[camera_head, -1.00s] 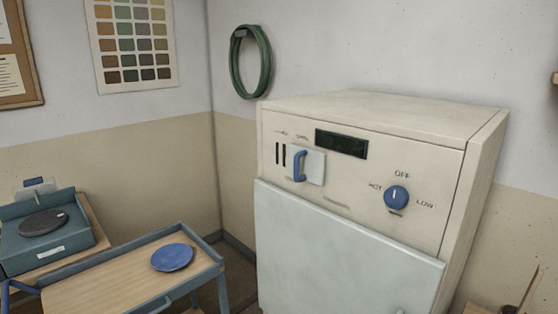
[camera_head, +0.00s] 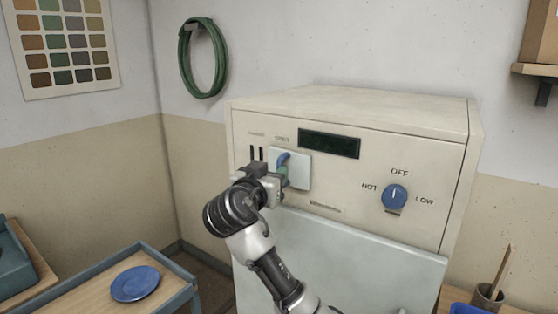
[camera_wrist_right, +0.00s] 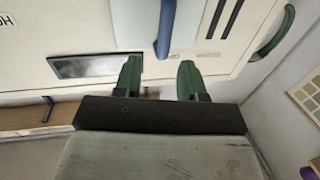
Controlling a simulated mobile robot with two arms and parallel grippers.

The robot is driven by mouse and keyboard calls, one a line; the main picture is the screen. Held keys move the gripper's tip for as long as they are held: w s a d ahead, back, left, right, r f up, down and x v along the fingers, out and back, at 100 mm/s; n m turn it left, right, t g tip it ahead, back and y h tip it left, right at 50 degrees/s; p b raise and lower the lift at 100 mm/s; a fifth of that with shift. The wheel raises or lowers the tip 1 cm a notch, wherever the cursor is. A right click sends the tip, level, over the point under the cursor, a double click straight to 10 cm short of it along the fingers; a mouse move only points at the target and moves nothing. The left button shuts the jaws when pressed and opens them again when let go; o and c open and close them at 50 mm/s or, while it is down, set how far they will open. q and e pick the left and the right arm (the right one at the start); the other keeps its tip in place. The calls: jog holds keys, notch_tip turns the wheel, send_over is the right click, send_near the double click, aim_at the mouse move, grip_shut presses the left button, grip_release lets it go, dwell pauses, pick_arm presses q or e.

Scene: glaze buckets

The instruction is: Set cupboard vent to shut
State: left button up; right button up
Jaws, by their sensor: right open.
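The cupboard vent is a pale sliding plate (camera_head: 302,170) with a blue upright handle (camera_head: 283,158) on the cream cupboard's front panel. Dark slots (camera_head: 257,153) show uncovered to the left of the plate. Small labels stand above; the right one seems to read OPEN. My right gripper (camera_head: 281,174) is in front of the handle and hides its lower part. In the right wrist view, the open green fingertips (camera_wrist_right: 159,77) point toward the panel, and the handle (camera_wrist_right: 165,28) lies ahead, in line with the gap between them. I see no contact. My left gripper is out of view.
The blue knob (camera_head: 395,197) with HOT, OFF and LOW marks is to the right on the panel. A dark display (camera_head: 329,144) is above the vent. A cart with a blue plate (camera_head: 135,284) stands at lower left. A brush pot (camera_head: 487,297) is at lower right.

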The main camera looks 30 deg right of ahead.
aim_at(278, 166)
jog(key=p+x, duration=0.1)
jog(key=x, duration=0.3)
jog(key=shift+w+d, duration=0.1)
jog(key=shift+w, duration=0.25)
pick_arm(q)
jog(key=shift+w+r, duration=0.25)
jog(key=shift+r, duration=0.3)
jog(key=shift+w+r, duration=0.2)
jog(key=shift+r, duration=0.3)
pick_arm(e)
jog(key=shift+w+d+f, duration=0.1)
jog(key=shift+w+d, duration=0.2)
jog(key=shift+d, duration=0.3)
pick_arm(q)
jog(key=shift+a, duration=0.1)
pick_arm(e)
grip_shut()
